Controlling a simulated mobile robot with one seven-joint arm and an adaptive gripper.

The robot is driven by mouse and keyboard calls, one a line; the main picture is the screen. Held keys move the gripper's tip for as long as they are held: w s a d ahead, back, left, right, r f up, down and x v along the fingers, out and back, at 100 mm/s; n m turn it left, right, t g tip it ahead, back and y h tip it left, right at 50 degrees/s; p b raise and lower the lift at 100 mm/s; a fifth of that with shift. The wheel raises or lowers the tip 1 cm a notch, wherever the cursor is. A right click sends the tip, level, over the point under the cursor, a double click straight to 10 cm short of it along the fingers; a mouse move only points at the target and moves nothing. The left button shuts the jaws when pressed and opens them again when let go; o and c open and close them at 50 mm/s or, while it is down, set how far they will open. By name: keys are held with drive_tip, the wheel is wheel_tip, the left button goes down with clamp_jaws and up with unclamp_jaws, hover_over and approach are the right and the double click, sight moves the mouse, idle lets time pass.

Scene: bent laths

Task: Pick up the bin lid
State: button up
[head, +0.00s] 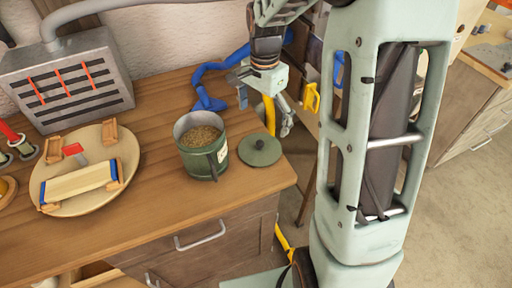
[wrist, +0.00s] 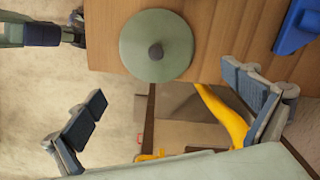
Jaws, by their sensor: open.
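The bin lid (head: 260,150) is a round grey-green disc with a dark knob on top. It lies flat on the wooden bench top near its right edge, beside the green bin (head: 202,146), which is uncovered and full of brown shavings-like material. In the wrist view the lid (wrist: 156,46) is at the top centre, its knob facing the camera. My gripper (head: 285,108) is behind and a little right of the lid, apart from it. In the wrist view my gripper (wrist: 172,110) has its two fingers wide apart, with nothing between them touching.
A blue hose nozzle (head: 212,98) lies behind the bin. A round wooden board (head: 75,202) with a clamp-like piece and a slotted grey box (head: 65,85) stand left. The bench top (head: 155,220) in front is bare. A yellow part shows near my gripper.

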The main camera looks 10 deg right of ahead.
sight(260, 143)
wheel_tip(260, 143, down, 3)
drive_tip(key=shift+s+f, duration=0.1)
drive_tip(key=shift+f, duration=0.1)
drive_tip(key=f, duration=0.3)
drive_tip(key=s+a+f, duration=0.1)
drive_tip(key=shift+f, duration=0.4)
drive_tip(key=shift+w+f, duration=0.1)
drive_tip(key=shift+f, duration=0.2)
drive_tip(key=shift+c, duration=0.4)
drive_tip(key=c, duration=2)
clamp_jaws()
drive_tip(key=shift+s+f, duration=0.1)
drive_tip(key=shift+s, duration=0.1)
